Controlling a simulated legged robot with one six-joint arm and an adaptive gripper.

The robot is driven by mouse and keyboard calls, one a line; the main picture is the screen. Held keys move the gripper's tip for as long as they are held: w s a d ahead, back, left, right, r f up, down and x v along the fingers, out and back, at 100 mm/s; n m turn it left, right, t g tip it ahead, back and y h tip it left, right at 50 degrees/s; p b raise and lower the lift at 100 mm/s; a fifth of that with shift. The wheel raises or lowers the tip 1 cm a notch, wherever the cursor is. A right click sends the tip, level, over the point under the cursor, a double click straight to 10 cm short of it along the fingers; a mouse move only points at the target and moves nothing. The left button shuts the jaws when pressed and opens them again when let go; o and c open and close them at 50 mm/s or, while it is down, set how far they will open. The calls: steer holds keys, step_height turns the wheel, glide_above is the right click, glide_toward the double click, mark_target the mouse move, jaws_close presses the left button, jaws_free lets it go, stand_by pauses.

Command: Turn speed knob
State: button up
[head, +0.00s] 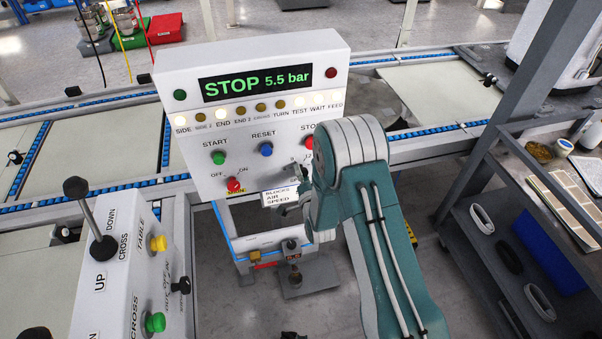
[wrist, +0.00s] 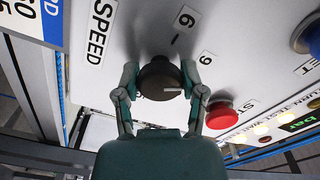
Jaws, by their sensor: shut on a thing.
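The speed knob (wrist: 161,80) is a dark round knob on the white panel, with a light pointer line across its face. It sits beside the SPEED label (wrist: 101,31) and printed numbers. My gripper (wrist: 160,84) has a finger on each side of the knob and is shut on it. In the head view, my arm covers the knob and the lower right of the control panel (head: 262,55). Part of my gripper (head: 293,199) shows there, left of my arm, near the BLOCKS AIR SPEED label.
A red button (wrist: 221,115) is close to my right finger in the wrist view. The panel also has a green START button (head: 218,158) and a blue RESET button (head: 265,149). A lever box (head: 110,290) stands at the left. A shelf unit (head: 560,235) stands at the right.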

steer(key=o, duration=1.2)
steer(key=shift+w+d, duration=0.1)
steer(key=shift+d, duration=0.05)
steer(key=shift+c, duration=0.2)
steer(key=v, duration=1.2)
